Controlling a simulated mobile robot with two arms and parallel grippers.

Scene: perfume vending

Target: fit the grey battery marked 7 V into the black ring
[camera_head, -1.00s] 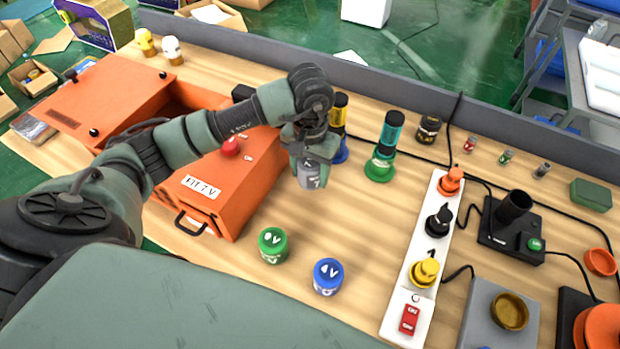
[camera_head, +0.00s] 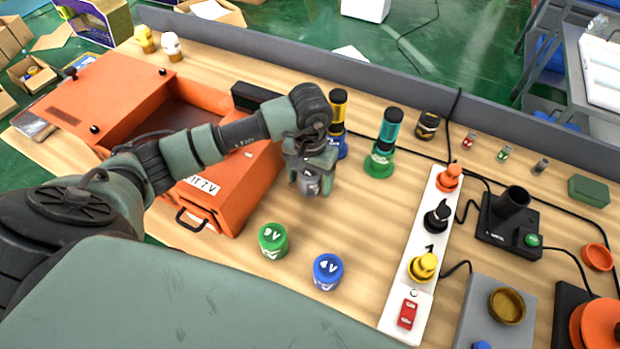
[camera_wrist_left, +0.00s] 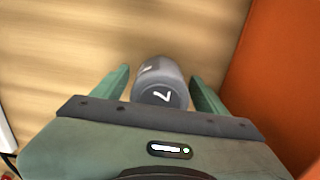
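The grey battery (camera_head: 311,185) stands on the table right of the orange box. It also shows in the left wrist view (camera_wrist_left: 160,85), with a white 7 on its end. My left gripper (camera_head: 312,182) is lowered over it. In the left wrist view its two green fingers are either side of the battery, with small gaps showing, so it looks open. A black upright open cylinder (camera_head: 514,202) on a black base stands at the right; I take it for the black ring. My right gripper is not in view.
The orange box (camera_head: 235,195) is close left of the gripper. A green battery (camera_head: 272,240) and a blue battery (camera_head: 327,271) stand in front. Green (camera_head: 385,140) and yellow-blue (camera_head: 338,120) cylinders stand behind. A white power strip (camera_head: 405,295) lies between battery and black cylinder.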

